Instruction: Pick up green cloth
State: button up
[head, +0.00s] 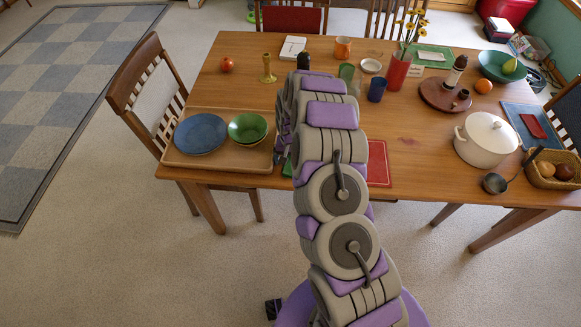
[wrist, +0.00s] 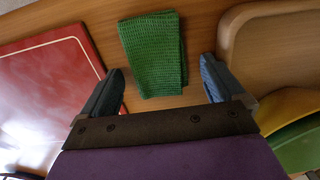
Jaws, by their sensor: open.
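The green cloth (wrist: 152,50) is a small folded, ribbed piece lying flat on the wooden table in the wrist view. My gripper (wrist: 161,70) is open, with one dark blue finger on each side of the cloth's near end. Nothing is held between the fingers. The height of the fingertips above the table is hard to tell. In the head view my arm hides most of the cloth; only a small green patch (head: 287,168) shows left of the arm near the table's front edge.
A red mat (head: 378,164) lies right of the cloth in the head view. A wooden tray (head: 180,160) with a blue plate (head: 200,132) and green bowl (head: 248,127) stands left of it. A white pot (head: 486,142) is farther right. A chair (head: 148,85) stands at the table's left end.

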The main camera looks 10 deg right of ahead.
aim_at(291, 162)
jog(key=shift+f, duration=0.3)
jog(key=c, duration=1.2)
jog(key=shift+r, duration=0.1)
notch_tip(291, 162, up, 3)
jog(key=shift+r+p, duration=0.2)
jog(key=shift+p, duration=0.45)
jog(key=shift+s+r, duration=0.15)
jog(key=shift+s, duration=0.1)
jog(key=s+r+p, duration=0.1)
jog(key=s+p, duration=0.1)
jog(key=s, duration=1.3)
jog(key=shift+s+r+p, duration=0.15)
jog(key=shift+s+p, duration=0.05)
jog(key=shift+p, duration=0.15)
